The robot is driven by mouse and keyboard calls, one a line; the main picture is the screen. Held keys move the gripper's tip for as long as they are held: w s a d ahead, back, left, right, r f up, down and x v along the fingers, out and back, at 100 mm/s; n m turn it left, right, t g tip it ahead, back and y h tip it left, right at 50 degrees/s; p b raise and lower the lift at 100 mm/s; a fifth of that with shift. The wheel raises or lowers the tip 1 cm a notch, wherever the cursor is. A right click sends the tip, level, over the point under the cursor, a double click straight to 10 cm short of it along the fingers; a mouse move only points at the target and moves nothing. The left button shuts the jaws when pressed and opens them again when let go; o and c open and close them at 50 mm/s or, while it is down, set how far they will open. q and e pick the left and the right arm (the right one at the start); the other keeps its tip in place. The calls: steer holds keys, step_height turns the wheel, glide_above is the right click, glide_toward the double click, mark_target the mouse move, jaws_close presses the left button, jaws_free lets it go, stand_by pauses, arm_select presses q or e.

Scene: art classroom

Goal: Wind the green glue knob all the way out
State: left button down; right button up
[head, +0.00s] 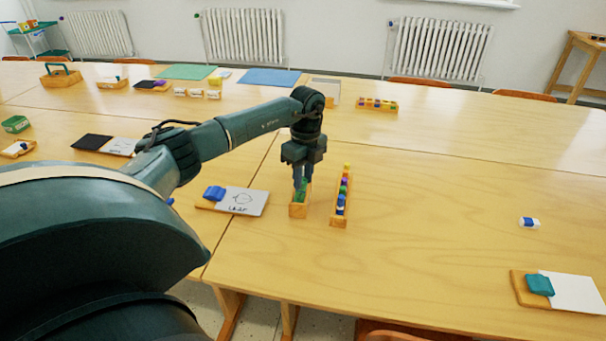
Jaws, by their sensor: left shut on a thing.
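A small wooden holder (298,209) stands on the table in the middle of the head view. A green thing (300,194), which looks like the green glue, is upright in it, its lower part hidden by the holder's wall. My left gripper (302,184) points straight down over the holder, shut on the top of the green glue. The fingers cover the knob, so how far it is wound does not show. My right gripper is not in view.
A narrow wooden rack (339,217) of coloured pieces stands close to the right of the holder. A board with a drawing and a blue clip (214,193) lies to the left. The table between is clear.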

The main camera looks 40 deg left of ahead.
arm_select(q)
steer(key=m+p, duration=0.1)
steer(key=m, duration=0.5)
steer(key=shift+g, duration=0.4)
steer(key=m, duration=0.5)
steer(key=shift+d+m+y, duration=0.1)
steer(key=shift+m+y, duration=0.2)
steer(key=shift+m, duration=0.1)
steer(key=m, duration=0.6)
steer(key=shift+f+g+y, duration=0.15)
steer(key=shift+g+y, duration=0.25)
steer(key=m, duration=0.5)
steer(key=shift+s+m+y, duration=0.15)
steer(key=shift+m+y, duration=0.25)
